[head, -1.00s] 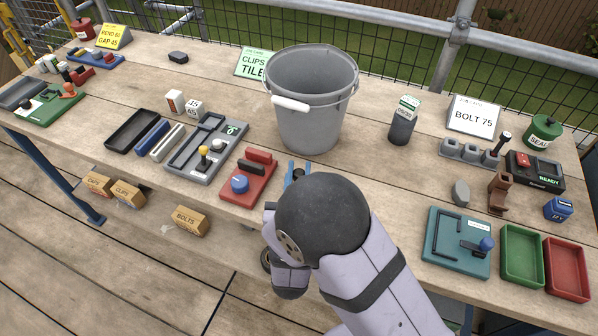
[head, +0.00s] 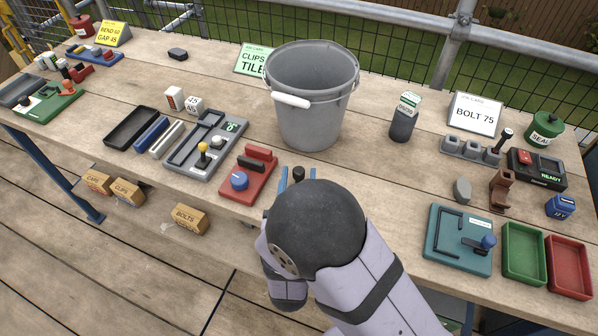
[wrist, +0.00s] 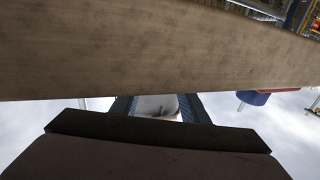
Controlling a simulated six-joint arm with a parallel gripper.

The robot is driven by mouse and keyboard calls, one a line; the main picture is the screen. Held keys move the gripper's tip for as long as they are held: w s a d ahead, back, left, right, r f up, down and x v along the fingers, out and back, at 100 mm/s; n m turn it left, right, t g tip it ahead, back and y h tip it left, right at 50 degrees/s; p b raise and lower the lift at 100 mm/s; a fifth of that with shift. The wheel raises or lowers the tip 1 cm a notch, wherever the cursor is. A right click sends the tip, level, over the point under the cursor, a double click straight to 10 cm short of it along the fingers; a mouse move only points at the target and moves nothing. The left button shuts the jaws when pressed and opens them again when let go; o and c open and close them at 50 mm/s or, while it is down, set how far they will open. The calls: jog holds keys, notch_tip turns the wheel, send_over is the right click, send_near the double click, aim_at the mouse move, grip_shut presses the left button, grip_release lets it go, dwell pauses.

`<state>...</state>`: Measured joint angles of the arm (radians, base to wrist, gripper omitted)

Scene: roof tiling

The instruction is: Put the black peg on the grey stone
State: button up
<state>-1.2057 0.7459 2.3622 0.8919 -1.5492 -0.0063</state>
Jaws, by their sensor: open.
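My gripper (head: 297,178) is near the front edge of the table, its two blue fingers apart. A short black peg (head: 298,173) shows between the fingers in the head view; its lower part is hidden by my arm, and I cannot tell whether the fingers touch it. In the wrist view the open fingers (wrist: 163,108) show below the table board, and the peg cannot be made out clearly. The grey stone (head: 462,190) lies on the right side of the table, left of a brown holder, well apart from my gripper.
A grey bucket (head: 308,115) stands behind my gripper. A red block with a blue knob (head: 240,181) is close on the left. A teal plate with a blue-knobbed lever (head: 458,240) lies front right, beside green (head: 525,252) and red trays (head: 569,268). Wood before the bucket is clear.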

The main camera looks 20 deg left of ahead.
jog(key=v, duration=0.4)
jog(key=shift+s+d+r+b, duration=0.15)
jog(key=shift+s+r+b, duration=0.15)
jog(key=shift+b, duration=0.1)
jog(key=shift+o, duration=0.6)
jog(key=shift+s+a+f, duration=0.2)
jog(key=shift+a+f, duration=0.05)
jog(key=shift+f, duration=0.05)
jog(key=shift+p+x, duration=1.05)
jog(key=shift+x, duration=2.65)
jog(key=shift+d+f, duration=0.1)
jog(key=shift+d, duration=0.1)
jog(key=shift+c, duration=0.7)
grip_shut()
